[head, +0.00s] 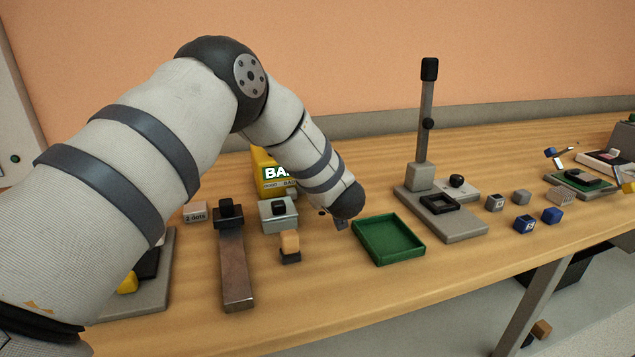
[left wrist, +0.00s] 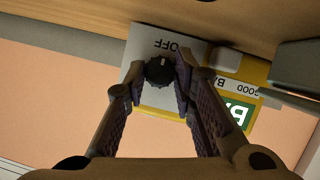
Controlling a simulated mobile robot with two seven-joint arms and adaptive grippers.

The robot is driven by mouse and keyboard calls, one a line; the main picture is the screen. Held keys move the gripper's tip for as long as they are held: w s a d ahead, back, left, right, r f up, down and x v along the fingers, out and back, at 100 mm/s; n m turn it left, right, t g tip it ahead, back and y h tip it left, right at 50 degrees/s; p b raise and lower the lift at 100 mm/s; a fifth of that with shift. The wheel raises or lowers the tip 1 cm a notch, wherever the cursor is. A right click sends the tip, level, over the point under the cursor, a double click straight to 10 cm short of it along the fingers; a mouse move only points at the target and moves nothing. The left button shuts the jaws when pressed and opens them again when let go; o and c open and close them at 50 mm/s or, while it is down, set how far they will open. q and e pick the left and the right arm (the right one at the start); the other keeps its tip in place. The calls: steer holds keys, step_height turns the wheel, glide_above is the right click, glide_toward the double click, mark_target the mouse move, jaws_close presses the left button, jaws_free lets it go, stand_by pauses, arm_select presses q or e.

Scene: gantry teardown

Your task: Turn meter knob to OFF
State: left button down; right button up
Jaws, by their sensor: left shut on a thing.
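The meter shows in the left wrist view as a yellow body (left wrist: 255,70) with a pale grey face (left wrist: 143,50). The word OFF is printed on the face, upside down in the picture. The round black knob (left wrist: 158,72) on this face has a small light mark on it, near its upper side in the picture. My left gripper (left wrist: 160,80) has its fingertips closed on both sides of the knob. In the head view the yellow body (head: 264,168) is partly hidden by my left arm, and the knob cannot be made out. My right gripper is out of view.
A green tray (head: 388,240) lies right of my left wrist. A grey stand with a tall post (head: 425,120) is behind it to the right. A brown bar (head: 234,270), a grey box (head: 279,217) and small blocks stand close by.

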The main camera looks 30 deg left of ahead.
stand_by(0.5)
arm_select(q)
steer(key=c, duration=1.3)
jaws_free()
steer(key=shift+c, duration=0.2)
steer(key=v, duration=1.2)
steer(key=shift+w, duration=0.1)
